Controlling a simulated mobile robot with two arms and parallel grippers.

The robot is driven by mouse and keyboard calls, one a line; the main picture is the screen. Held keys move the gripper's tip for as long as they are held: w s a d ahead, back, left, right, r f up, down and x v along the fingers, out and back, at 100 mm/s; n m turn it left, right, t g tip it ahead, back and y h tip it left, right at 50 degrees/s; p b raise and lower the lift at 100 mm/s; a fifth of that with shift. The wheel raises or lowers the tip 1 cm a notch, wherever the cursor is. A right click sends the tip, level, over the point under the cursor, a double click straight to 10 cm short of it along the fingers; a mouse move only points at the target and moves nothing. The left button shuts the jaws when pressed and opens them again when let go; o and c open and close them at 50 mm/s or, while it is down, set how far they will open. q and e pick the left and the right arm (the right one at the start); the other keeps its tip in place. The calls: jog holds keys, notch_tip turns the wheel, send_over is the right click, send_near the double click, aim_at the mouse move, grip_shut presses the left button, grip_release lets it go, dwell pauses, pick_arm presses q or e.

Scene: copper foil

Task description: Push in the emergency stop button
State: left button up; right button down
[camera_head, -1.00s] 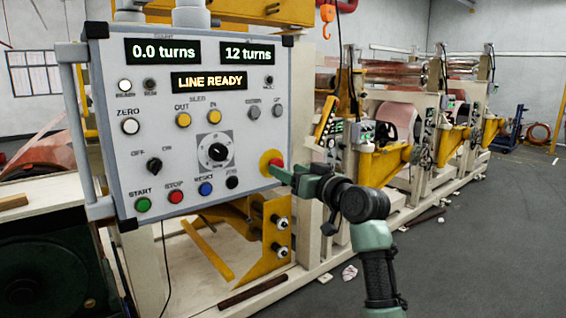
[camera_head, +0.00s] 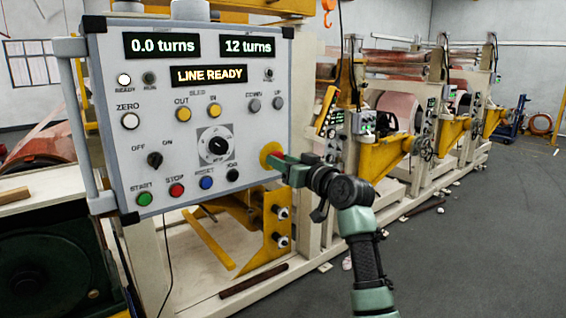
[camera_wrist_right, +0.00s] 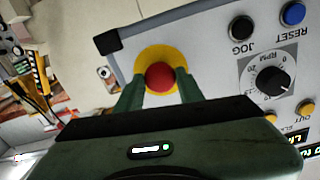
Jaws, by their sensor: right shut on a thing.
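The control panel (camera_head: 105,100) is a light grey box with lit displays. The emergency stop has a yellow round base (camera_head: 267,152) near the panel's lower right corner, its red cap hidden by my gripper in the head view. My right gripper (camera_head: 278,161) is at the button. In the right wrist view the red emergency stop button (camera_wrist_right: 160,77) sits in front of its yellow ring, between the two green fingers of my right gripper (camera_wrist_right: 158,84), which are shut on it. My left gripper is not in view.
A speed dial (camera_head: 217,146) and a black jog button (camera_head: 232,175) are close to the left of the emergency stop. A yellow bracket (camera_head: 270,240) stands below the panel. Open grey floor (camera_head: 470,250) lies to the right.

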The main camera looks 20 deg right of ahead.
jog(key=shift+w+r, duration=0.1)
jog(key=shift+w, duration=0.2)
jog(key=c, duration=0.9)
grip_release()
jog(key=shift+a, duration=0.1)
jog(key=shift+c, duration=0.2)
jog(key=shift+o, duration=0.2)
jog(key=shift+w+a, duration=0.1)
jog(key=shift+w, duration=0.15)
jog(key=shift+s, duration=0.1)
jog(key=b+v, duration=0.3)
jog(key=v, duration=0.4)
jog(key=shift+s, duration=0.3)
